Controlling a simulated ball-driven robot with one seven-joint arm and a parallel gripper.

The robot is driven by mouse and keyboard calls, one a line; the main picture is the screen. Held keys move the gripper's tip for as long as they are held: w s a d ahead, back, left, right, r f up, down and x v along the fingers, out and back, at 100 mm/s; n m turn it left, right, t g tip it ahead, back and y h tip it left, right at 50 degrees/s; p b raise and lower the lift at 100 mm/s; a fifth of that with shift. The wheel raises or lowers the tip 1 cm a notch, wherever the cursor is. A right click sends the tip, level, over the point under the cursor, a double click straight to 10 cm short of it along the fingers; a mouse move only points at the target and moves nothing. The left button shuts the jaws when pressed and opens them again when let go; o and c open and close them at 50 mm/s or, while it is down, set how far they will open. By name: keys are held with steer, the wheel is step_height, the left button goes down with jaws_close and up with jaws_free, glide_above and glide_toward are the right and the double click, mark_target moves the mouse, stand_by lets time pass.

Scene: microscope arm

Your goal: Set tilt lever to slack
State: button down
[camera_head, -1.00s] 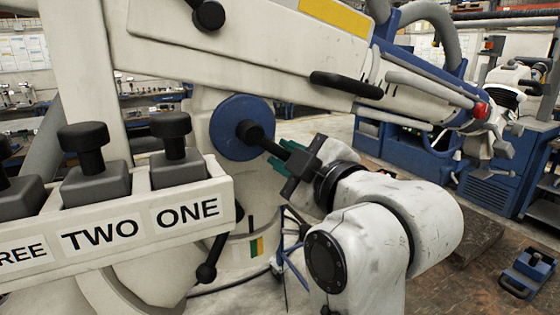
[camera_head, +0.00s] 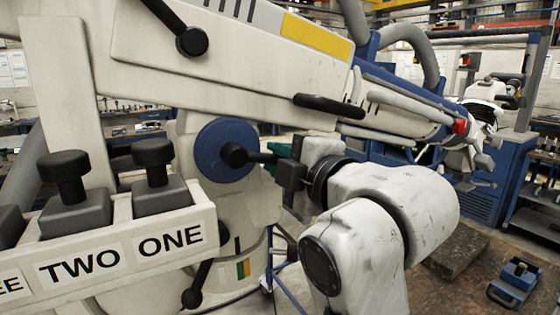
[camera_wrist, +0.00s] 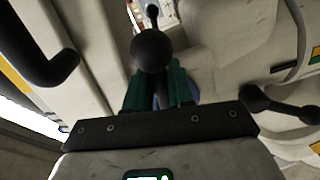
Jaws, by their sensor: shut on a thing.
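A black lever (camera_head: 262,157) with a round hub stands out from a blue disc (camera_head: 214,135) on the white microscope arm's joint. I cannot read a name or marks on it. My gripper (camera_head: 283,152), with green fingers, is shut on the lever's outer part, right of the disc. The lever points right, nearly level. In the wrist view, my gripper (camera_wrist: 160,80) has its green fingers on both sides of the black rod, and a black ball (camera_wrist: 152,50) shows just above them. The fingers hide part of the rod and most of the disc.
Another black lever (camera_head: 190,40) is on the upper arm, and a lower one (camera_head: 197,288) hangs beside a yellow-green label (camera_head: 243,268). A rack (camera_head: 120,250) with black-knobbed blocks is at left, marked TWO and ONE. A black handle (camera_head: 330,106) projects above my wrist.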

steer(key=c, duration=1.1)
jaws_free()
steer(key=b+v, duration=0.2)
steer(key=v, duration=0.8)
steer(key=shift+s+d, duration=0.15)
steer(key=shift+s, duration=0.2)
